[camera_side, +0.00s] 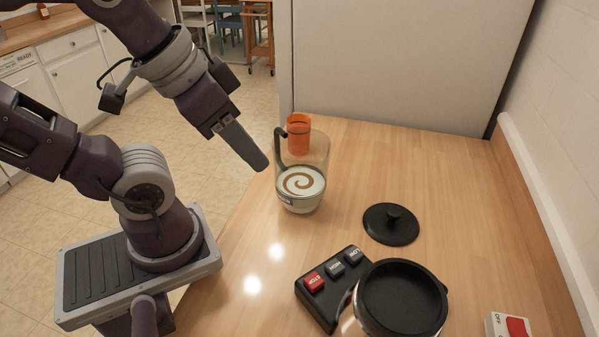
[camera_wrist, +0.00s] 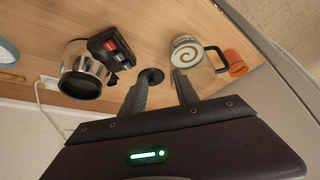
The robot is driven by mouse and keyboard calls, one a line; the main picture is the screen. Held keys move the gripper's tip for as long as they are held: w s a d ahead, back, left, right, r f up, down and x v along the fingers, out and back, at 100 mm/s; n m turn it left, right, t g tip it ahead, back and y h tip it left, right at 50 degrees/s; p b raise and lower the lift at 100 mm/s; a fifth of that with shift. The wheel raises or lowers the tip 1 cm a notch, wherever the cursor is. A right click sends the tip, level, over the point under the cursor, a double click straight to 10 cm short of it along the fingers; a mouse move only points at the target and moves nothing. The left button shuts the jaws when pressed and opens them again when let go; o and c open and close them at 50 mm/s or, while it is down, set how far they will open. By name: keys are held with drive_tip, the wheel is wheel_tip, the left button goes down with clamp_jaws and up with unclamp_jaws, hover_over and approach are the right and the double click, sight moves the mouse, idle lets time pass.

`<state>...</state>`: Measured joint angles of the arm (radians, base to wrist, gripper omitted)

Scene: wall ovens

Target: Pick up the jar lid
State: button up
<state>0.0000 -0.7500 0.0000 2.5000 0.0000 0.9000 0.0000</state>
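The jar lid (camera_side: 391,223) is a flat black disc with a round knob on top. It lies on the wooden counter, right of the glass pitcher. In the wrist view the lid (camera_wrist: 154,75) shows small between my fingertips, partly covered by the left finger. My gripper (camera_side: 259,163) is in the air at the counter's left edge, left of the pitcher and well away from the lid. In the wrist view its two fingers (camera_wrist: 160,79) stand apart with nothing held between them. In the side view the fingers overlap and look like one.
A clear pitcher (camera_side: 312,201) with a cream swirl stands close to my gripper, with an orange cup (camera_side: 298,132) behind it. A black button panel (camera_side: 331,286) and a black-topped pot (camera_side: 402,298) stand in front of the lid. A red switch (camera_side: 517,327) is at front right.

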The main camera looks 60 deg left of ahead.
drive_tip(key=o, duration=0.4)
drive_tip(key=m+g, duration=0.6)
drive_tip(key=m, duration=1.2)
hover_over(395, 211)
drive_tip(key=f, duration=1.2)
drive_tip(key=shift+a+f, duration=0.15)
drive_tip(key=shift+a, duration=0.05)
drive_tip(key=f, duration=0.7)
drive_tip(key=shift+d+f, duration=0.2)
drive_tip(key=shift+d, duration=0.05)
